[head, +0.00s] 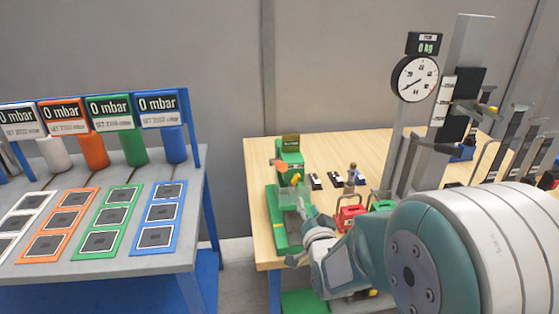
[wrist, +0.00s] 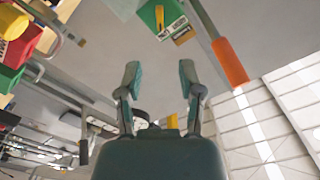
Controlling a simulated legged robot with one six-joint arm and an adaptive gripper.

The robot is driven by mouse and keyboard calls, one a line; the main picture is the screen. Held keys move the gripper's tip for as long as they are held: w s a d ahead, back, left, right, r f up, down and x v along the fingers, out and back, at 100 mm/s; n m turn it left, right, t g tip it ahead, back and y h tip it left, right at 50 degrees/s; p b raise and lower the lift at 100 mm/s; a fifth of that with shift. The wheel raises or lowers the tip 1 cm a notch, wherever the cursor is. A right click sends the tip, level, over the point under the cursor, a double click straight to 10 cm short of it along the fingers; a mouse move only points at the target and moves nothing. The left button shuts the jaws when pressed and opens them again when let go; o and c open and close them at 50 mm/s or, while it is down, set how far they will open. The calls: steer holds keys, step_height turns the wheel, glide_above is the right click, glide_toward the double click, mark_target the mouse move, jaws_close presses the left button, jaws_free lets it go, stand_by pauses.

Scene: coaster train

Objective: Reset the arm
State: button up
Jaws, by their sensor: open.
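My gripper (wrist: 160,78) shows in the wrist view with its two teal fingers spread apart and nothing between them. In the head view my arm reaches in from the lower right, and its large round joint covers the front right of the wooden table (head: 260,165). My gripper end is in front of the table's left part, near the green device (head: 289,160). I cannot tell its exact distance from the device. The wrist camera looks at a plain grey surface, with brightly coloured objects at the picture's edges.
A grey bench (head: 125,262) on the left bears pressure displays and coloured pads. A gap separates it from the wooden table. A dial gauge (head: 415,78) on a tall stand rises behind my arm. Red (head: 349,218) and green blocks with handles sit close to my arm.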

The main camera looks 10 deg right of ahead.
steer(key=s+r+n+g, duration=0.2)
steer(key=s+g, duration=0.4)
steer(key=s, duration=0.6)
steer(key=s+r+n+g, duration=0.2)
steer(key=s+n+g, duration=0.3)
steer(key=s, duration=0.8)
steer(key=shift+s+a+r+g, duration=0.15)
steer(key=shift+s+a+g, duration=0.1)
steer(key=shift+g, duration=0.45)
